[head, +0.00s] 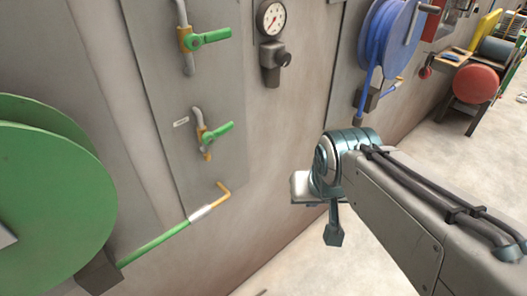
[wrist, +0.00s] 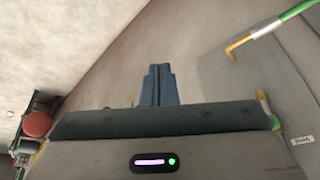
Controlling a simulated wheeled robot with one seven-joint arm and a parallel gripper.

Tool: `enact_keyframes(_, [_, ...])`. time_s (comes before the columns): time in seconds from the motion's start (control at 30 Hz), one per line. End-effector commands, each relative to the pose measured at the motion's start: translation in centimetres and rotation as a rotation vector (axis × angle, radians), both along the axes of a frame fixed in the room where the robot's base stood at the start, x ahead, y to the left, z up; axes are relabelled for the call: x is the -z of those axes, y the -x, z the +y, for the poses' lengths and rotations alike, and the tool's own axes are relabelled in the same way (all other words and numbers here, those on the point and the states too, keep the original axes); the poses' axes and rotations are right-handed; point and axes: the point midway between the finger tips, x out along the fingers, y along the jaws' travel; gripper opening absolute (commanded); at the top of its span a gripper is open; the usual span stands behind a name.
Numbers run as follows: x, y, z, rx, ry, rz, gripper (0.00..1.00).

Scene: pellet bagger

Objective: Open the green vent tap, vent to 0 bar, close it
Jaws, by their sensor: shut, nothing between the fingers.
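Two green-handled taps are on the grey wall panel in the head view: an upper one (head: 208,38) and a lower one (head: 217,131) with a small white label (head: 181,121) beside it. I cannot tell from the picture which is the vent tap. Both handles point right, across their pipes. The lower tap shows partly in the wrist view (wrist: 266,106), at the right edge. A round gauge (head: 271,18) is right of the upper tap; its reading is too small to tell. My gripper (head: 333,237) is shut and empty, right of and below the taps, touching neither; its fingers show in the wrist view (wrist: 158,84).
A green hose reel (head: 48,190) stands at the left; its hose ends in a bent yellow nozzle (head: 222,192) below the lower tap. A blue hose reel (head: 388,35) and red ball-shaped tank (head: 476,83) are further right. Open floor lies below my gripper.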

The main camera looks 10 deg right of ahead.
Motion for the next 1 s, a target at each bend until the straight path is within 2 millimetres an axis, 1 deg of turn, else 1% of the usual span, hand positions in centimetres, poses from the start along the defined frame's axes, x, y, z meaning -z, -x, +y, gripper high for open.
enact_keyframes(0.07, [0.6, -0.2, 1.0, 0.033, -0.066, 0.007, 0.00])
enact_keyframes(0.17, [1.4, -0.7, 3.0, 0.112, -0.212, 0.017, 0.00])
enact_keyframes(0.3, [2.1, -1.8, 6.2, 0.270, -0.467, 0.046, 0.00])
enact_keyframes(0.4, [2.2, -2.8, 8.3, 0.392, -0.645, 0.074, 0.00])
enact_keyframes(0.6, [1.8, -5.4, 11.2, 0.659, -0.985, 0.138, 0.00])
enact_keyframes(0.7, [1.4, -6.9, 12.1, 0.805, -1.149, 0.175, 0.00])
enact_keyframes(0.8, [1.2, -8.5, 12.4, 0.957, -1.306, 0.214, 0.00])
enact_keyframes(0.93, [1.0, -10.8, 12.4, 1.162, -1.503, 0.269, 0.00])
enact_keyframes(1.0, [1.0, -12.0, 12.0, 1.275, -1.604, 0.296, 0.00])
